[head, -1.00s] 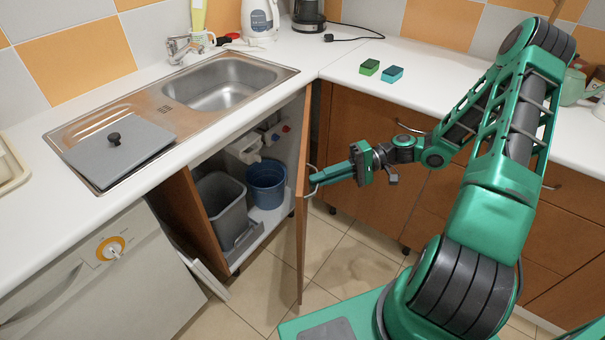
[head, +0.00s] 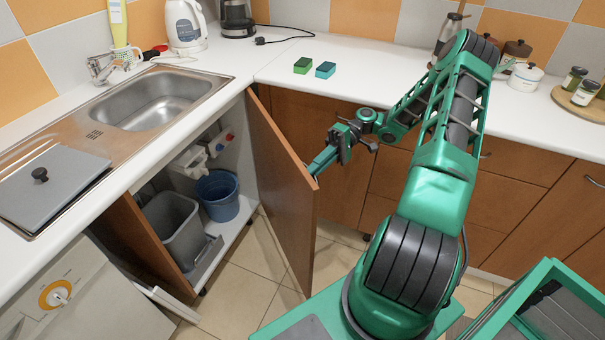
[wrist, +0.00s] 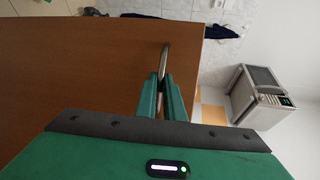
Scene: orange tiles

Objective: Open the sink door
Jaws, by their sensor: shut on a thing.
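The sink door (head: 282,190) is a brown wooden panel below the counter. It stands swung out from the sink cabinet, with the inside of the cabinet showing. My gripper (head: 318,168) is at the door's outer face near its free edge. In the wrist view the two green fingers (wrist: 161,98) are closed around the metal door handle (wrist: 165,58), and the door's brown face (wrist: 80,80) fills the left side. In the head view the handle is mostly hidden behind the door edge and the fingers.
Inside the cabinet are a grey bin (head: 172,226) and a blue bucket (head: 218,196). The steel sink (head: 150,103) is set in the white counter above. A dishwasher (head: 80,300) is at the left. Tiled floor (head: 240,285) is free below the door.

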